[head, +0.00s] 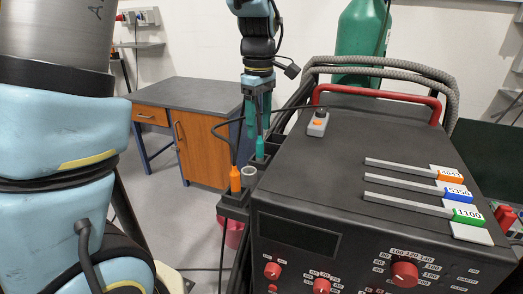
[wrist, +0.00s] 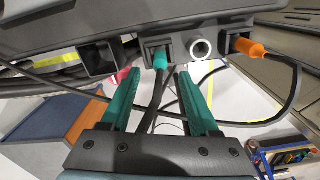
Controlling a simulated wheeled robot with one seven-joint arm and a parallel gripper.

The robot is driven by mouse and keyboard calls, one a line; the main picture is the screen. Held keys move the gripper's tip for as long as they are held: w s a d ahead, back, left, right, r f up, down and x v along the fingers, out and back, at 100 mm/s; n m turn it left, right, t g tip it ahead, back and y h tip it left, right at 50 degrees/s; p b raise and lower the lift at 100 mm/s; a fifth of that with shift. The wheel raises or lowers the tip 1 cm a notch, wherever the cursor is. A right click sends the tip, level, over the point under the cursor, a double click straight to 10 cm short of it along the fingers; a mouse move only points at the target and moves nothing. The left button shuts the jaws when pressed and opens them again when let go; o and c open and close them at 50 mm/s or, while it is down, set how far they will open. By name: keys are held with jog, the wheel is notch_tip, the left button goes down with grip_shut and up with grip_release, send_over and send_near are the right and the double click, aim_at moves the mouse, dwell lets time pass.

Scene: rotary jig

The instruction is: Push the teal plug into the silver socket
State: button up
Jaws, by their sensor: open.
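The teal plug (head: 260,147) stands upright in a dark square holder at the side of the black machine. In the wrist view the teal plug (wrist: 160,59) sits at the holder's mouth, with its dark cable running back between my fingers. The silver socket (wrist: 201,48) is a round metal ring just right of it and looks empty; in the head view the silver socket (head: 249,173) is nearer the camera than the plug. My gripper (head: 259,118) is above the teal plug. In the wrist view my gripper (wrist: 158,76) is open, its teal fingers either side of the cable.
An orange plug (head: 235,181) with a looping black cable stands beside the silver socket. An empty square holder (wrist: 98,59) is left of the teal plug. The black machine (head: 330,185) fills the right. A wooden desk (head: 200,98) stands behind.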

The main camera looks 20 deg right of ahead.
aim_at(260, 141)
jog(key=shift+s+f+p, duration=0.1)
jog(key=shift+f+p, duration=0.95)
jog(key=shift+f, duration=1.8)
grip_shut()
